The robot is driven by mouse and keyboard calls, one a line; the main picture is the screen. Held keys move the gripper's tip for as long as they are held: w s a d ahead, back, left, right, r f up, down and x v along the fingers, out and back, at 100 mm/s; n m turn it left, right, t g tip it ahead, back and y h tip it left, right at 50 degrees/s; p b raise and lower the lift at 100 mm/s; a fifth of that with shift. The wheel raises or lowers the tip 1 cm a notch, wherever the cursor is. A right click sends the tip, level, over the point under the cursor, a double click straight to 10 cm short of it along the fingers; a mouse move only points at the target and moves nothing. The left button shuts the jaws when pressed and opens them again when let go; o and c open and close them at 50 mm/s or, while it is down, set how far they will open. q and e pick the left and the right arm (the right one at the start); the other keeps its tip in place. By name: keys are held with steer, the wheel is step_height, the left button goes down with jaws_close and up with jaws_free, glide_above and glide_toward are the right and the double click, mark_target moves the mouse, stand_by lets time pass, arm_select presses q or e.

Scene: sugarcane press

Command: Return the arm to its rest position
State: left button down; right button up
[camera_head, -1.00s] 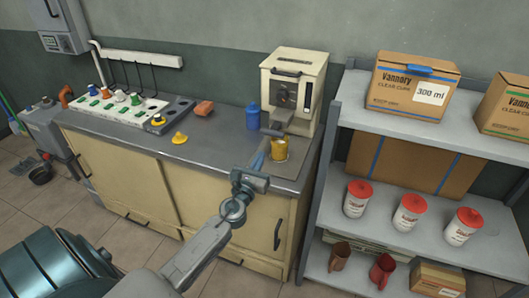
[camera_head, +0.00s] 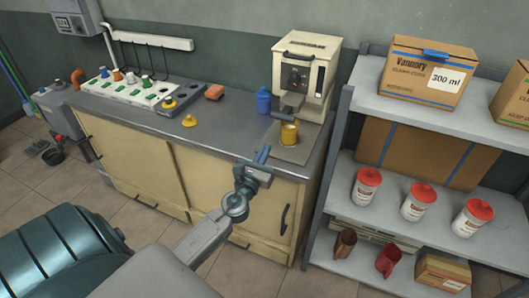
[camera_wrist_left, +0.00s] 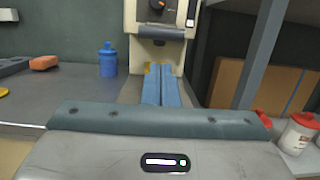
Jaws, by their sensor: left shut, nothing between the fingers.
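My left gripper (camera_head: 263,154) is in front of the counter's front edge, near the press end. Its blue fingers are shut together with nothing between them, and they also show in the left wrist view (camera_wrist_left: 161,86). A yellow cup (camera_head: 289,135) stands upright on a tray in front of the cream press (camera_head: 302,65). The fingers are apart from the cup in the head view. In the left wrist view they hide most of the cup. My right gripper is not in view.
The grey counter (camera_head: 225,125) holds a blue bottle (camera_head: 263,100), an orange block (camera_head: 214,91), a yellow piece (camera_head: 189,121) and a rack of coloured caps (camera_head: 125,90). A metal shelf (camera_head: 365,165) with boxes, red-lidded tubs and mugs stands close at right.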

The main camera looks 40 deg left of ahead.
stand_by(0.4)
arm_select(q)
steer(key=s+a+f+n+g, duration=0.1)
steer(key=s+f+n+g, duration=0.3)
steer(key=f, duration=0.9)
steer(key=s+f+n+g+h, duration=0.15)
steer(key=s+f+n, duration=0.35)
steer(key=f, duration=0.8)
steer(key=s+a+f+n+g+y, duration=0.1)
steer(key=s+f+n+g, duration=0.25)
steer(key=f+n, duration=0.6)
steer(key=s+d+f+n+g+h, duration=0.1)
steer(key=s+d+f+n+g, duration=0.15)
steer(key=s+f, duration=0.7)
steer(key=s+d+f+n+g+h, duration=0.1)
steer(key=s+d+f+n+g, duration=0.2)
steer(key=s+f, duration=0.65)
steer(key=s+d+f+n+g, duration=0.1)
steer(key=s+f+n, duration=0.1)
steer(key=s, duration=0.4)
steer(key=s+d+f+n+g+h, duration=0.1)
steer(key=s+d+f+n, duration=0.1)
steer(key=s+f+n, duration=0.1)
steer(key=s+d+f+n+g, duration=0.1)
steer(key=s+n, duration=0.3)
steer(key=s, duration=0.4)
steer(key=shift+s+d+f+g, duration=0.15)
steer(key=shift+s+f+g, duration=0.25)
steer(key=shift+f, duration=0.4)
